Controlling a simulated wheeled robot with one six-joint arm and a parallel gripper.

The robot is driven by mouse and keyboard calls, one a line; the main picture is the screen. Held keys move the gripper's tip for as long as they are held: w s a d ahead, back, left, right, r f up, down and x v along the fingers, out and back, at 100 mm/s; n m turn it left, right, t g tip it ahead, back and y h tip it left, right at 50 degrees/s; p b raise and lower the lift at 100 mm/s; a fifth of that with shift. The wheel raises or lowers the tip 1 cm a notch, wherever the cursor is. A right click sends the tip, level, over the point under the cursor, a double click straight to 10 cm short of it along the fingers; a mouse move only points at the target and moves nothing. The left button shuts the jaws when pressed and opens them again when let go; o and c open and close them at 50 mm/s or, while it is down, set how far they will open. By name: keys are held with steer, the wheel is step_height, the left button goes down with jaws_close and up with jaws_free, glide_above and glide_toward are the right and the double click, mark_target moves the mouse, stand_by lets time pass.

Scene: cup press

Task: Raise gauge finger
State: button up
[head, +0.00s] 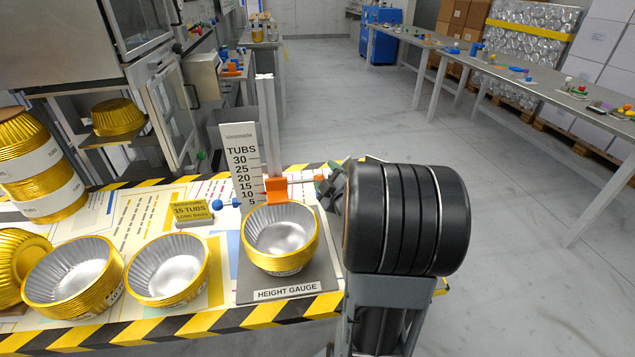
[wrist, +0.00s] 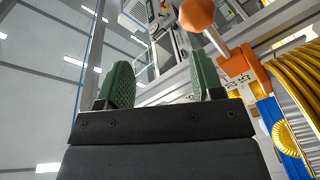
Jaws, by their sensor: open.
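The orange gauge finger (head: 276,189) sits low on the upright metal post (head: 268,125) of the height gauge, beside the lower marks of the TUBS scale (head: 241,160). A stack of gold tubs (head: 281,238) stands on the gauge's grey base (head: 315,275), just in front of the finger. In the wrist view the finger shows as an orange block (wrist: 240,66) with a rod and an orange ball knob (wrist: 198,14). My gripper (wrist: 163,82) is open, with green pads apart and nothing held; the knob lies near its right pad. In the head view my arm partly hides my gripper (head: 328,188).
More gold tubs (head: 168,270) stand on the bench to the left, beside a yellow 15 TUBS sign (head: 190,211). A steel machine (head: 95,45) stands at the back left. The floor (head: 330,90) behind the bench is clear; a long table (head: 540,90) runs along the right.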

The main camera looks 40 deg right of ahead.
steer(key=w+f+b, duration=0.1)
steer(key=w+f, duration=0.1)
steer(key=w+d+f, duration=0.1)
steer(key=w+f, duration=0.2)
steer(key=shift+w+d+b, duration=0.2)
steer(key=shift+w+b, duration=0.15)
steer(key=shift+x, duration=0.85)
